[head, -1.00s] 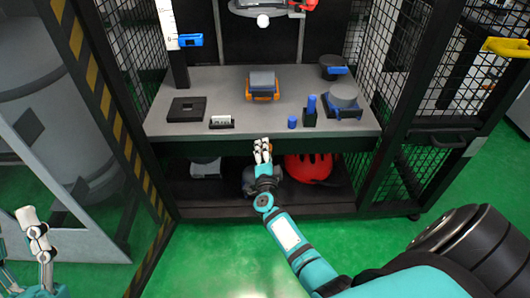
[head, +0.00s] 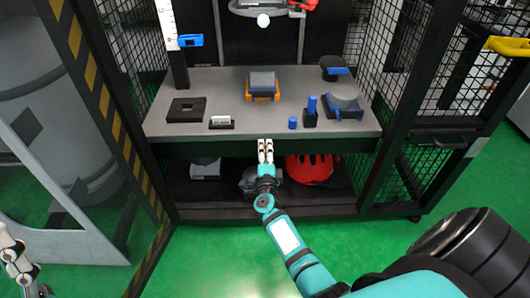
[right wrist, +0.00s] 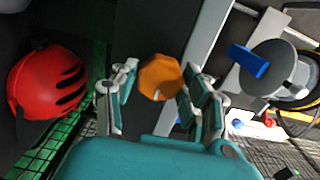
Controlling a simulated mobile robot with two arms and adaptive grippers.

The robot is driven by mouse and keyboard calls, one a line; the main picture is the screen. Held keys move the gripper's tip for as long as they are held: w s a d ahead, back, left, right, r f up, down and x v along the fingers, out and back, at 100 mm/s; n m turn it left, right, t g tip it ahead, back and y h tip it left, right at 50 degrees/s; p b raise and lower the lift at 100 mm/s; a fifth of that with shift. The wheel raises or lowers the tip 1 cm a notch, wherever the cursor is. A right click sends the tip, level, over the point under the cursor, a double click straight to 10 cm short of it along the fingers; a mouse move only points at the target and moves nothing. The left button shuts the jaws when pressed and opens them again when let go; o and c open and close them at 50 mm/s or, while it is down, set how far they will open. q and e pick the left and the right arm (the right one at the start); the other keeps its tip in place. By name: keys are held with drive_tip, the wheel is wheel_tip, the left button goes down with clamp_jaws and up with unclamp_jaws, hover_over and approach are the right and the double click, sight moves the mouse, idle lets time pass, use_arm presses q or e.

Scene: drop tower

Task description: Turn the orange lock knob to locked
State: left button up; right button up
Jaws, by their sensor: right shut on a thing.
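The orange lock knob (right wrist: 160,77) shows in the right wrist view as a faceted knob between my two right fingers. My right gripper (right wrist: 150,85) is shut on it. In the head view my right gripper (head: 265,146) is at the front edge of the grey bench, with its fingers pointing at the edge; the knob cannot be made out there. My left gripper (head: 8,248) is at the lower left edge of the head view, partly cut off and far from the knob.
A red helmet (head: 311,169) lies on the shelf below. Mesh panels (head: 440,60) flank the right side.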

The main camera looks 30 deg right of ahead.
drive_tip(key=shift+f, duration=0.1)
drive_tip(key=o, duration=1.2)
drive_tip(key=shift+v, duration=3.75)
